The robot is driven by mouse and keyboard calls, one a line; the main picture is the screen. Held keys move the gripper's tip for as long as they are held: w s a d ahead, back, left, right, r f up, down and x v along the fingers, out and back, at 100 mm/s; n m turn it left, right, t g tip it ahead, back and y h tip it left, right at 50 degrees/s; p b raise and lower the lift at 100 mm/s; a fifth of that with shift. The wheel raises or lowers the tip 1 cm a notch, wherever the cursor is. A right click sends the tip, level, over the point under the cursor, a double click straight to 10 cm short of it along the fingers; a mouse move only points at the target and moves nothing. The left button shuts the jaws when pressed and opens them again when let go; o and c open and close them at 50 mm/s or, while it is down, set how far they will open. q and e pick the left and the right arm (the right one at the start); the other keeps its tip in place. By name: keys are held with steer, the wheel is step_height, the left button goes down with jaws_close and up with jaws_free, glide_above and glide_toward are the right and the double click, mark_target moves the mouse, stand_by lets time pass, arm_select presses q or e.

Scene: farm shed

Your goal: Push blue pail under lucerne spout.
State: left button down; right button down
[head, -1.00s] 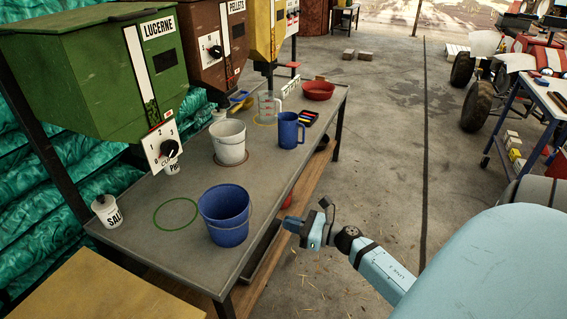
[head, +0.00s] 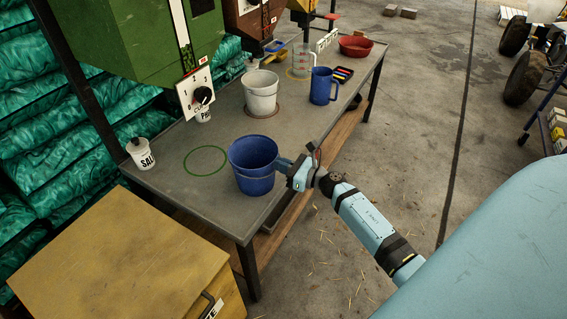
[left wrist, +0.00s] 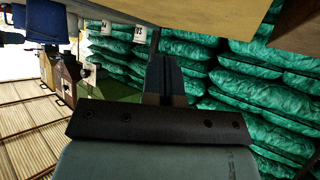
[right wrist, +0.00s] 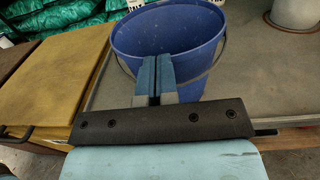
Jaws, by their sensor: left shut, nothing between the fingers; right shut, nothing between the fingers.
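The blue pail (head: 252,165) stands upright on the grey bench, near its front edge. A green ring (head: 205,160) is marked on the bench just left of the pail, below the green lucerne bin (head: 135,40) and its dial plate. My right gripper (head: 284,165) is shut and empty at the pail's right side, touching it or very close. In the right wrist view its fingers (right wrist: 156,70) point at the pail's wall (right wrist: 200,55). My left gripper (left wrist: 163,75) is shut and empty in the left wrist view; it does not show in the head view.
A white pail (head: 261,95) stands behind the blue one, with a blue jug (head: 322,88) to its right. A salt pot (head: 141,155) stands at the bench's left end. A yellow-topped chest (head: 120,250) is in front left.

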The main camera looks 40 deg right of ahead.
steer(key=shift+w, duration=0.1)
